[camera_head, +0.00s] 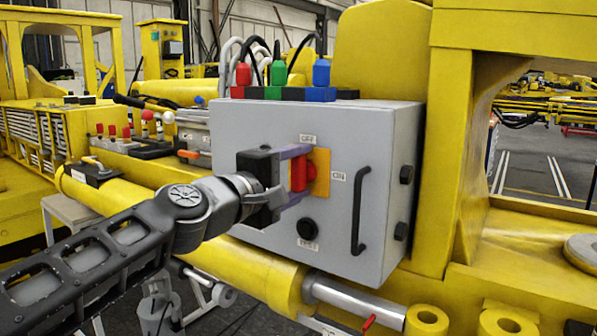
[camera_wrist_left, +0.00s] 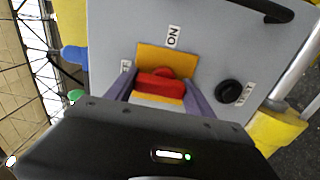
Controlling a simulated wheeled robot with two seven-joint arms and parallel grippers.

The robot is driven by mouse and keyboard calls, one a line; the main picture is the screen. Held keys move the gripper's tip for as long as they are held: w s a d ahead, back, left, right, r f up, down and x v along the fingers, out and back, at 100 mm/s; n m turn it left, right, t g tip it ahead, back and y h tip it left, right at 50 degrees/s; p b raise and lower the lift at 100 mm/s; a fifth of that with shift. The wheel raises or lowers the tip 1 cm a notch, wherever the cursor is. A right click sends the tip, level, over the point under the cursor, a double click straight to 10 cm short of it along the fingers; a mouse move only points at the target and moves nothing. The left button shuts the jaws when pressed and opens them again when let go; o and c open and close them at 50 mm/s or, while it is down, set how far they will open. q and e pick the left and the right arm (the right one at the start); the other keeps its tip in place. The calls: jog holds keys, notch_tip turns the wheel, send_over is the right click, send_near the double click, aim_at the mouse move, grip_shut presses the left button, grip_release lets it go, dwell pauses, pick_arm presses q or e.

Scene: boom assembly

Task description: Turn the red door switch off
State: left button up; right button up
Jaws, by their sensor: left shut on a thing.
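The red door switch (camera_head: 299,177) sits on a yellow plate (camera_head: 322,174) on the front of a grey control box (camera_head: 240,128). An OFF label (camera_head: 307,139) is above the plate and an ON label (camera_head: 338,176) is to its right. My left gripper (camera_head: 303,172) is at the switch, its purple fingers above and below the red handle, shut on it. In the left wrist view the red handle (camera_wrist_left: 160,85) lies between the two fingers. The handle looks roughly upright in the head view; its exact angle is partly hidden. My right gripper is not in view.
A black door handle (camera_head: 358,210) stands right of the switch, and a black TEST button (camera_head: 307,229) is below it. Red, green and blue connectors (camera_head: 279,73) with cables top the box. A yellow beam (camera_head: 450,150) rises close on the right.

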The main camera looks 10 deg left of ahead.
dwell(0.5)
pick_arm(q)
jog(key=o, duration=1.4)
jog(key=shift+s, duration=0.1)
jog(key=b+v, duration=0.1)
jog(key=v, duration=0.6)
jog(key=shift+s+a, duration=0.1)
jog(key=shift+s, duration=0.2)
